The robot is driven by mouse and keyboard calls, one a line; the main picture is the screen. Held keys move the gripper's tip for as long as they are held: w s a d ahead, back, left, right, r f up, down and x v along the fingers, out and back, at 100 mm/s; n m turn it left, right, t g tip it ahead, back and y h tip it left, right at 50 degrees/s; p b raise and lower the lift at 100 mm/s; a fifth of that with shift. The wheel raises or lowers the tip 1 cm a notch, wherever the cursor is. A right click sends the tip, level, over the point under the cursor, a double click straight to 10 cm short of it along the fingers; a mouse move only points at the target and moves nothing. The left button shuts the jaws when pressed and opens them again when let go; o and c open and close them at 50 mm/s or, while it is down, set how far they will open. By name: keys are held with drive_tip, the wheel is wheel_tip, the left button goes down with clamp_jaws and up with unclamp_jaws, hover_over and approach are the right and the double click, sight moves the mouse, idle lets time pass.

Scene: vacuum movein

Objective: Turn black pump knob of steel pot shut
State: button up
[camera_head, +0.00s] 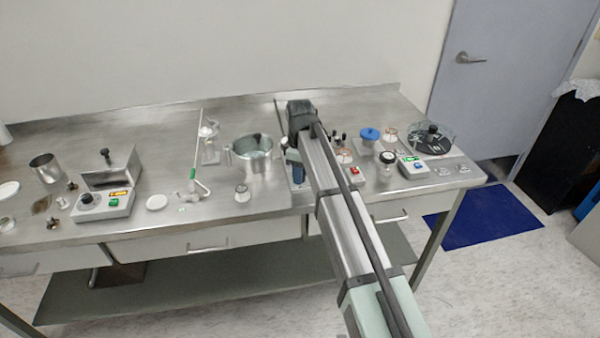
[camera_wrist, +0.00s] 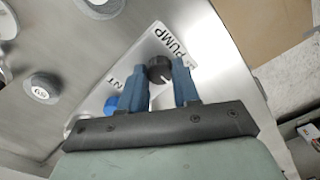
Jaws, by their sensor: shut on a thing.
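The black pump knob (camera_wrist: 159,70) shows in the wrist view between the fingertips of my gripper (camera_wrist: 158,75), beside the label "PUMP" on a white plate (camera_wrist: 148,55). My gripper's blue fingers are closed on the knob from both sides. A pale pointer line shows on the knob. A blue knob (camera_wrist: 111,105) is on the same plate near the label ending "NT", partly hidden by my gripper. In the head view my arm hides the knob. A steel pot (camera_head: 254,154) stands on the bench, left of my arm.
Round grey knobs (camera_wrist: 42,88) sit on a steel surface at the left of the wrist view. A heater box (camera_head: 104,203) stands at the left.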

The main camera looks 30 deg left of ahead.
drive_tip(key=o, duration=1.1)
drive_tip(key=shift+c, duration=0.2)
drive_tip(key=shift+r, duration=0.1)
wheel_tip(320, 180, up, 14)
drive_tip(key=shift+f, duration=0.2)
